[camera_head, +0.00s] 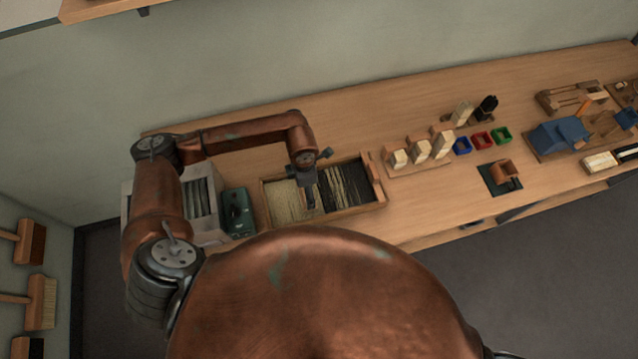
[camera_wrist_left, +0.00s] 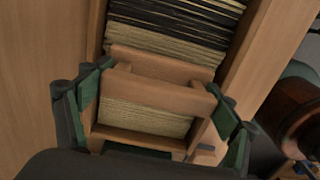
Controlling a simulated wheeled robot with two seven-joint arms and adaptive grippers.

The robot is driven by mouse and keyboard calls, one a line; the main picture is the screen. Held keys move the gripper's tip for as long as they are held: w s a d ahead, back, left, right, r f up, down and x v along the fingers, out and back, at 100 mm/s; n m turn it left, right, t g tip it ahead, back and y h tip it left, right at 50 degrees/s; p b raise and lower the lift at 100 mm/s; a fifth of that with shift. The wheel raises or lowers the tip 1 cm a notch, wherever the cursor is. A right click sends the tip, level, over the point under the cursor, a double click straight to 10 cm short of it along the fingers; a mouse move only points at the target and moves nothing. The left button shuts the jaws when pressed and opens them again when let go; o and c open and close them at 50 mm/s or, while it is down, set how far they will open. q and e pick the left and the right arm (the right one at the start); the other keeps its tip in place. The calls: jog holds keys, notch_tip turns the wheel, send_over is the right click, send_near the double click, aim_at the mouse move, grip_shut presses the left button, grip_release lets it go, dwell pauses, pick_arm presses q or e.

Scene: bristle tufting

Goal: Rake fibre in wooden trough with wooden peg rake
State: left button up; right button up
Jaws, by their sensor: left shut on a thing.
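The wooden trough (camera_head: 378,186) lies on the bench in the head view, with pale fibre (camera_head: 284,203) in its left part and dark fibre with pale strands (camera_head: 347,187) in its right part. In the left wrist view the striped fibre (camera_wrist_left: 175,25) runs between the trough's walls (camera_wrist_left: 250,45). My left gripper (camera_head: 309,205) is over the middle of the trough. Its green fingers (camera_wrist_left: 160,112) are shut on a wooden piece, which looks like the peg rake (camera_wrist_left: 158,90). Its pegs cannot be made out. My right gripper is out of view.
A green device (camera_head: 237,211) and a pale box (camera_head: 209,233) stand left of the trough. To the right are wooden blocks (camera_head: 420,150), small coloured trays (camera_head: 482,140) and a dark pad (camera_head: 487,181). The bench behind the trough is clear.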

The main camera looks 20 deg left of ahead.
pick_arm(q)
jog(key=s+a, duration=0.1)
jog(key=a, duration=0.2)
jog(key=s+a, duration=0.2)
jog(key=a, duration=0.1)
jog(key=s+a, duration=0.2)
jog(key=a, duration=0.1)
jog(key=shift+s, duration=0.2)
jog(key=shift+d, duration=0.1)
jog(key=w+d+b, duration=0.3)
jog(key=w+d, duration=0.2)
jog(key=d, duration=0.3)
jog(key=w+d+b, duration=0.4)
jog(key=w+d, duration=0.1)
jog(key=d, duration=0.3)
jog(key=w+d+b, duration=0.3)
jog(key=w+d, duration=0.2)
jog(key=d, duration=0.3)
jog(key=shift+d+f, duration=0.15)
jog(key=shift+d, duration=0.1)
jog(key=shift+w+d+b, duration=0.2)
jog(key=shift+d+b, duration=0.1)
